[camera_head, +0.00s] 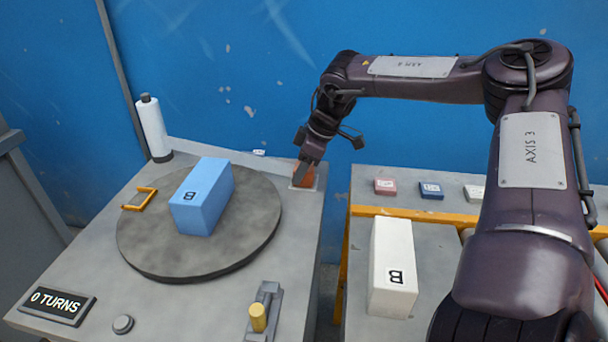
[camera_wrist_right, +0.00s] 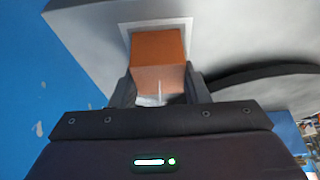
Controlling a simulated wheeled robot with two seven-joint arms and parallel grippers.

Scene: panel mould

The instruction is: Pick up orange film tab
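The orange film tab, an orange block (camera_head: 305,176), stands at the right back corner of the left grey table. In the right wrist view the orange block (camera_wrist_right: 158,60) shows within a white square outline. My right gripper (camera_head: 309,161) is at the block from above. In the wrist view its two dark fingers (camera_wrist_right: 160,92) flank the near end of the block, with little or no gap; whether they press on it I cannot tell. My left gripper is not in view.
A blue box (camera_head: 203,195) marked B sits on a round turntable (camera_head: 150,250). A white roll (camera_head: 153,128) stands behind it. A white box (camera_head: 392,265) and several small coloured blocks are on the right table. A yellow-knobbed lever (camera_head: 258,317) is in front.

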